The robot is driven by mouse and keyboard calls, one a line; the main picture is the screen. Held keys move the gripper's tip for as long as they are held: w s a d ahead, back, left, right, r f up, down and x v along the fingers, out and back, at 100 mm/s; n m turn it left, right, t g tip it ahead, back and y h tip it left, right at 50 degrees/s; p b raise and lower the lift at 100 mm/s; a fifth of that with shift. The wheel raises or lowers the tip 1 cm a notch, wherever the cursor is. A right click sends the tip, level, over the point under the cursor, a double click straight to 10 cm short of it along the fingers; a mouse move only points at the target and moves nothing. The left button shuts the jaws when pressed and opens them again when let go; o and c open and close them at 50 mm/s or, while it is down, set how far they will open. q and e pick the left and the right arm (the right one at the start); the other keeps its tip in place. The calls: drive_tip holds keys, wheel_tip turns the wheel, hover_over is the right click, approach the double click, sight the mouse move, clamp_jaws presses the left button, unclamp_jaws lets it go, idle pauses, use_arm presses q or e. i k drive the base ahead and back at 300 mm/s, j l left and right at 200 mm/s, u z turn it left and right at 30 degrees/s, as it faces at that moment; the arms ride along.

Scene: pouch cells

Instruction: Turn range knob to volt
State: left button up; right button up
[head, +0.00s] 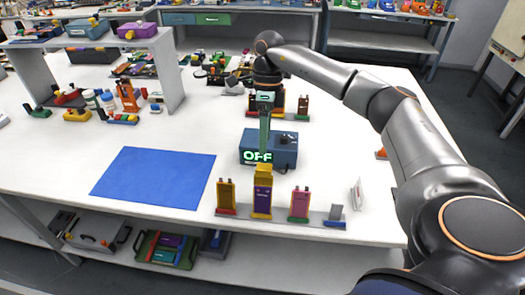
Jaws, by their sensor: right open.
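The blue meter box (285,153) sits on the white table right of the blue mat. Its front display (258,156) reads OFF in green. A small dark round part, perhaps the range knob (288,137), shows on its top right; its pointing direction is too small to read. My right arm reaches over from the right and bends down behind the meter. My right gripper (265,138) points down at the top of the meter, left of that dark part. It is open and holds nothing that I can see. Whether it touches the meter I cannot tell. My left gripper is out of view.
Several upright pouch cells in coloured stands, including a gold one (226,195) and a magenta one (299,203), stand close in front of the meter. A small white card (357,194) stands at right. The blue mat (152,177) is bare. Small parts crowd the table behind.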

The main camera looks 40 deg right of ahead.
sight(284, 139)
drive_tip(key=z, duration=1.35)
